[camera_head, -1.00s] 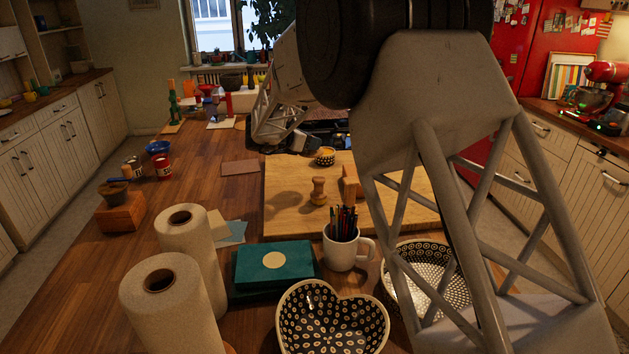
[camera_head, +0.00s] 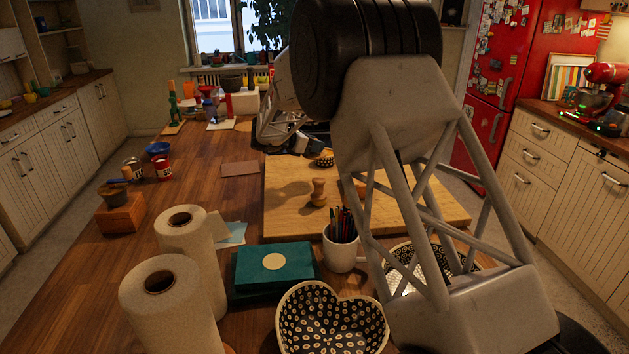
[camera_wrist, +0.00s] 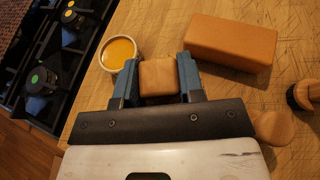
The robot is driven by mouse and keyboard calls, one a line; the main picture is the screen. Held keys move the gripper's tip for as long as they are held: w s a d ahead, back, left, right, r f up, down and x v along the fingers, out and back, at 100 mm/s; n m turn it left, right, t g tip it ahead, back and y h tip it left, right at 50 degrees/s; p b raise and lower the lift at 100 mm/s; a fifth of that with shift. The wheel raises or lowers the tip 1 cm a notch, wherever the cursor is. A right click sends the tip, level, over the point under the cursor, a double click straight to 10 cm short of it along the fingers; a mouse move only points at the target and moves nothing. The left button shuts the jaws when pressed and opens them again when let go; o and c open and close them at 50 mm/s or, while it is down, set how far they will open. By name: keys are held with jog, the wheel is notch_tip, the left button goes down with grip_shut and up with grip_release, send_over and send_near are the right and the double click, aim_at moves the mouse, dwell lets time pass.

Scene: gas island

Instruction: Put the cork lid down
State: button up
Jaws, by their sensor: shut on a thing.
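In the wrist view, the cork lid (camera_wrist: 158,77) is a light brown, squarish piece between the two blue fingers of my gripper (camera_wrist: 160,75). The gripper is shut on it. A small bowl with orange-yellow contents (camera_wrist: 119,50) stands just left of the left finger, with its rim close to it. The lid appears over or on the wooden board (camera_wrist: 160,22); its exact height cannot be told. The lid is hidden there.
A reddish-brown block (camera_wrist: 231,43) lies right of the fingers. A wooden stamp-like piece (camera_head: 318,192) stands on the board. A black hob (camera_wrist: 60,55) borders the board at left. A pen mug (camera_head: 341,252) and heart-shaped bowl (camera_head: 332,318) stand nearer.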

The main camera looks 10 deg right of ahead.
aim_at(314, 158)
jog(key=shift+f, duration=2.5)
jog(key=shift+f, duration=0.1)
jog(key=shift+f, duration=2.35)
jog(key=shift+f, duration=0.15)
jog(key=o, duration=1)
jog(key=v, duration=1.2)
jog(key=shift+r, duration=0.25)
